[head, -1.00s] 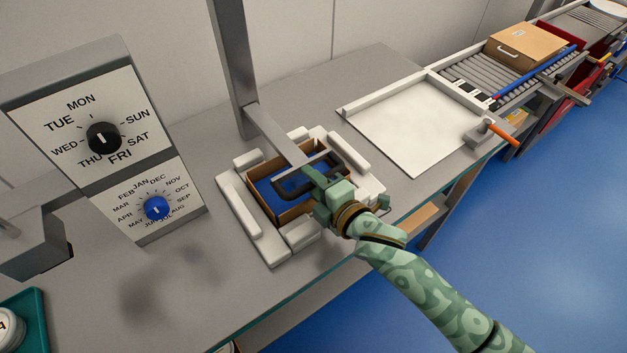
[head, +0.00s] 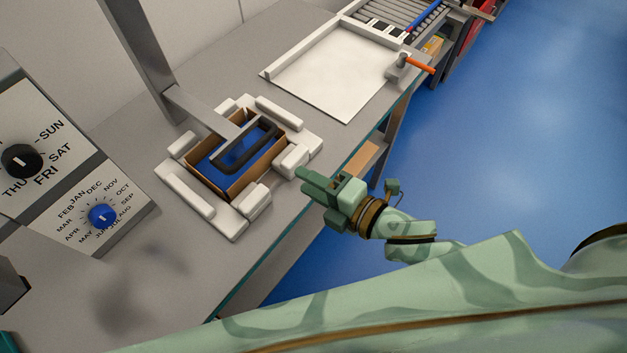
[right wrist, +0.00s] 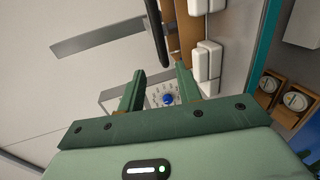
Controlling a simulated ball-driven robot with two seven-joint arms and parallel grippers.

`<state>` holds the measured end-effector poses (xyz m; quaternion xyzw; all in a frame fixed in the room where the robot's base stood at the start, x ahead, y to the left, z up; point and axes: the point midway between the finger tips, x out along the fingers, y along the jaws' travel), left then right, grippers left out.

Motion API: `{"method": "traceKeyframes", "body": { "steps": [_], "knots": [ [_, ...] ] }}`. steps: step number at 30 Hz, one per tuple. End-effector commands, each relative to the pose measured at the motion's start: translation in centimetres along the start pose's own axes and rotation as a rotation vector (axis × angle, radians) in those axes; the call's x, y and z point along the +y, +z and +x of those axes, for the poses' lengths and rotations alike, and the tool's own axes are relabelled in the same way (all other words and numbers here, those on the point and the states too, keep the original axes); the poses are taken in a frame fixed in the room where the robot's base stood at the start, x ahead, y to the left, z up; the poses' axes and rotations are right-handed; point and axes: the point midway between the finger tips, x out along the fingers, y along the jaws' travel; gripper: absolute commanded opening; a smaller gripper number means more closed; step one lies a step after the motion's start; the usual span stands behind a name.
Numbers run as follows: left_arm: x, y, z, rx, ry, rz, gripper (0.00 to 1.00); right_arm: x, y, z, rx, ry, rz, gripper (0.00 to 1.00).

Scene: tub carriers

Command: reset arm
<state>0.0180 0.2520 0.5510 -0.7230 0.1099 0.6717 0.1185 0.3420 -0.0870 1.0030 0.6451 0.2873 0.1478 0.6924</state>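My right gripper (head: 308,181) hangs over the front edge of the bench, to the right of the white fixture and apart from it. In the right wrist view its two green fingers (right wrist: 159,82) stand apart with nothing between them; a blue dial (right wrist: 168,99) shows behind the gap. An open brown carton (head: 270,168) with a blue inside and a black handle (head: 266,133) sits among the white blocks of the fixture (head: 188,190). My left gripper is not in view.
A grey post arm (head: 195,108) reaches over the carton. A panel with a black knob (head: 22,161) and a blue knob (head: 102,216) stands at left. Blue floor is open at right.

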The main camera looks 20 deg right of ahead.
Motion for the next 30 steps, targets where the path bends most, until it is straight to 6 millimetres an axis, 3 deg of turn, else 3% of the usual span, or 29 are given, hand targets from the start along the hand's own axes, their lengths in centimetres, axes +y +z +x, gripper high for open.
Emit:
{"method": "traceKeyframes", "body": {
  "steps": [18, 22, 26, 30],
  "knots": [
    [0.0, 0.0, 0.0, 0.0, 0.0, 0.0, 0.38, 0.0, 0.0, -0.3, 0.0, -0.001, 0.003, 0.34],
    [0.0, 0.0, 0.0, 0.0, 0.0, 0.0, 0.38, -0.3, 0.0, -0.3, 0.003, -0.004, 0.123, 0.34],
    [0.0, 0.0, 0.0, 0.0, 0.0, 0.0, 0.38, -8.3, 3.1, 0.1, -0.087, -0.15, 0.362, 0.34],
    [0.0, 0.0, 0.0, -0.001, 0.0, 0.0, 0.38, -20.1, 7.6, -1.6, -0.299, -0.322, 0.66, 0.34]
  ]
}}
